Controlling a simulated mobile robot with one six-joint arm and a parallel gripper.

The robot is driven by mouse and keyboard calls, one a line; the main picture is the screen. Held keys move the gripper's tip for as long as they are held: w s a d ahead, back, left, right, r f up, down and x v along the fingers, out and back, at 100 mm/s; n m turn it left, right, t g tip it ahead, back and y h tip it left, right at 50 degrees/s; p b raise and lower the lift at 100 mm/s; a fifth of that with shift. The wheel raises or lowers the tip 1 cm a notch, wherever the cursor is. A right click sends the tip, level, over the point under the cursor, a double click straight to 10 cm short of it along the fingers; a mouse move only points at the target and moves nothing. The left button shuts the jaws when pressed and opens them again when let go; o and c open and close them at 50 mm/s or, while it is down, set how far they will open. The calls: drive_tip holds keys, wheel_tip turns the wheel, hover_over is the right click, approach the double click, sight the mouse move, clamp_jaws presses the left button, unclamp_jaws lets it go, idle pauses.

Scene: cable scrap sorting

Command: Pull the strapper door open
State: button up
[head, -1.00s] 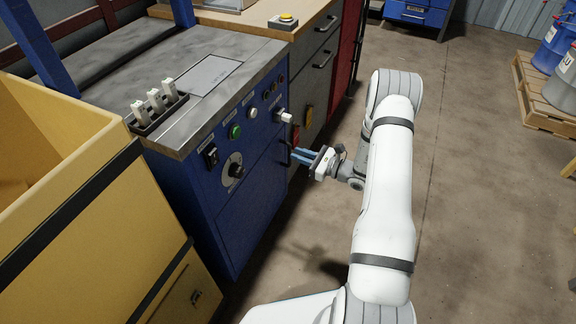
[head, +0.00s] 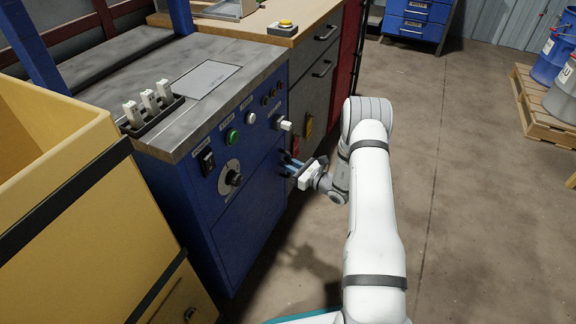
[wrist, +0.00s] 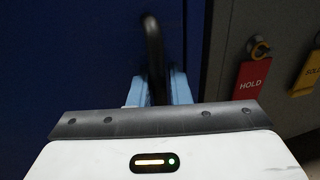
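The strapper is the blue cabinet (head: 240,215) with a grey metal top and a row of knobs and buttons. Its blue front door also fills the left of the wrist view (wrist: 60,60) and looks closed. A black upright handle (wrist: 153,45) is on this door. My gripper (head: 290,164) is at the door's front, near its right edge. In the wrist view its two light-blue fingers (wrist: 157,90) stand on either side of the handle's lower part. The gap beside the handle is small and dark, so I cannot tell whether the fingers press on it.
A grey cabinet (head: 318,95) stands right of the strapper, with a red HOLD tag (wrist: 252,80) and a yellow tag (wrist: 307,75) close to my gripper. A yellow bin (head: 60,150) is at the left. The floor (head: 460,200) to the right is clear.

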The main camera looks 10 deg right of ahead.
drive_tip(key=shift+c, duration=0.4)
clamp_jaws()
drive_tip(key=shift+s, duration=0.1)
